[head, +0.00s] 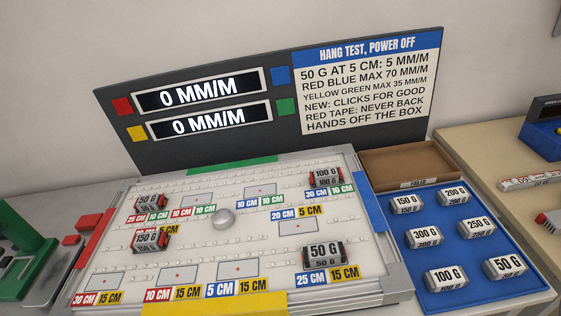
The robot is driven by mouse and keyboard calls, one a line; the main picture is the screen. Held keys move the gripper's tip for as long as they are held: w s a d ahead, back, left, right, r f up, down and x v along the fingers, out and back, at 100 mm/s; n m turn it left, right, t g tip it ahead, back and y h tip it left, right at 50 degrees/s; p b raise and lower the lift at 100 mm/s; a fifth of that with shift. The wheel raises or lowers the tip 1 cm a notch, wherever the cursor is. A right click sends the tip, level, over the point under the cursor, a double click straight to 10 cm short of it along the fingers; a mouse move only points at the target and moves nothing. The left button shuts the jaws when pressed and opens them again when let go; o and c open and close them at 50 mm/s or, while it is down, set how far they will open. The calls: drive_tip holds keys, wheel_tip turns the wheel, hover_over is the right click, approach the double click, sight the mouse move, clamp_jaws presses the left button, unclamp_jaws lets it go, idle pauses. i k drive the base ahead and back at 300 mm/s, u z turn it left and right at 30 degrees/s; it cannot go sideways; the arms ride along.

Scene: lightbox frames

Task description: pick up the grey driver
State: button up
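I cannot make out a grey driver in the head view. My gripper is not in view either. A round grey knob or dome (222,219) sits in the middle of the white lightbox panel (215,250); it does not look like a driver.
Several labelled weights, such as a 50 G block (323,256), stand on the panel. More weights stand on a blue mat (465,228) at right, below a brown tray (400,162). A dark display board (215,75) rises behind. A green object (22,250) is at far left.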

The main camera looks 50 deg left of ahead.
sight(334, 174)
drive_tip(key=u, duration=0.4)
drive_tip(key=i, duration=0.8)
drive_tip(key=u, duration=0.45)
drive_tip(key=k, duration=0.8)
drive_tip(key=u, duration=0.2)
drive_tip(key=i, duration=1.25)
drive_tip(key=z, duration=0.1)
